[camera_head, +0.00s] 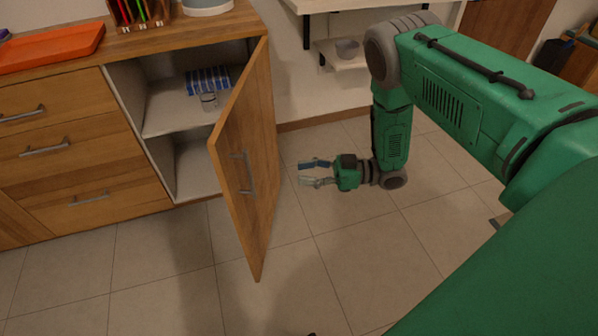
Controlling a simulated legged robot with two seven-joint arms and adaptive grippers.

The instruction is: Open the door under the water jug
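The wooden cabinet door (245,160) stands wide open, swung out from the right end of the sideboard. Its metal handle (243,174) is on the face toward the right. The water jug is cut off by the top edge; only a pale round base (207,6) shows on the counter above the open compartment. My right gripper (308,172) is open and empty, to the right of the door and apart from it, with its fingers pointing left toward the door. My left gripper is not in view.
The open compartment has a white shelf (175,108) with a glass (208,100) and a blue-striped box (207,80). Drawers (60,145) lie to the left. An orange tray (50,47) is on the counter. The tiled floor ahead is clear.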

